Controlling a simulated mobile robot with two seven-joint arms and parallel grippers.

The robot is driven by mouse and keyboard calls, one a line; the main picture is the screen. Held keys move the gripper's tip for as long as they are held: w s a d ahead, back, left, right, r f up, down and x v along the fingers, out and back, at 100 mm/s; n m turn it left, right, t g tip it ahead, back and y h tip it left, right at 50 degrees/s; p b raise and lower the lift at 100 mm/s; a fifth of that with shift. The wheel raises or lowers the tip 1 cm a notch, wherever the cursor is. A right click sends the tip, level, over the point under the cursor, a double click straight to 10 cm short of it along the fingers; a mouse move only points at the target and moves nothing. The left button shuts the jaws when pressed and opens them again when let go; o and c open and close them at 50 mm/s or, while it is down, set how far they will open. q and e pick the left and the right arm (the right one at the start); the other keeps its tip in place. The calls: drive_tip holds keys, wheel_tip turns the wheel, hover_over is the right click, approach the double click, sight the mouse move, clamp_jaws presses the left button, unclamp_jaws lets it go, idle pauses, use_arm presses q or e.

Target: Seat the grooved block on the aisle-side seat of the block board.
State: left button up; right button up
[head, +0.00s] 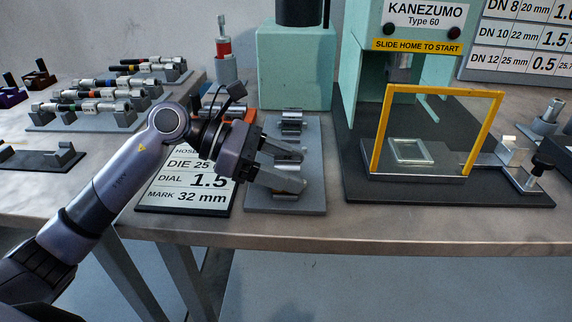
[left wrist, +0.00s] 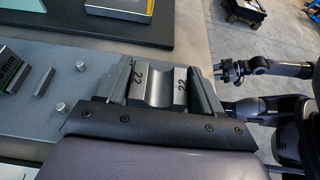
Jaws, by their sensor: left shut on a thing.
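My left gripper (head: 284,167) is shut on the grooved block (left wrist: 160,82), which shows "22" on both sides of its groove in the left wrist view. In the head view the fingers hide most of this block. It is over the near, aisle-side end of the grey block board (head: 255,194). I cannot tell whether its underside touches the board. The board's pegs and a low bar show beside it in the left wrist view. My right gripper (left wrist: 228,71) is small at the right of that view, away from the board; its opening is unclear.
Another block (head: 291,121) sits at the board's far end. A sign card (head: 186,195) lies to the left. A press with a yellow guard frame (head: 438,89) stands right on a dark base. A green housing (head: 296,70) is behind. The bench's front edge is close.

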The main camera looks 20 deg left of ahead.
use_arm(q)
drive_tip(key=shift+f, duration=0.2)
drive_tip(key=o, duration=1.6)
drive_tip(key=shift+c, duration=0.2)
drive_tip(key=shift+f, duration=0.15)
drive_tip(key=shift+b, duration=0.3)
drive_tip(key=v, duration=0.7)
drive_tip(key=shift+s+a+b, duration=0.1)
drive_tip(key=shift+b, duration=0.3)
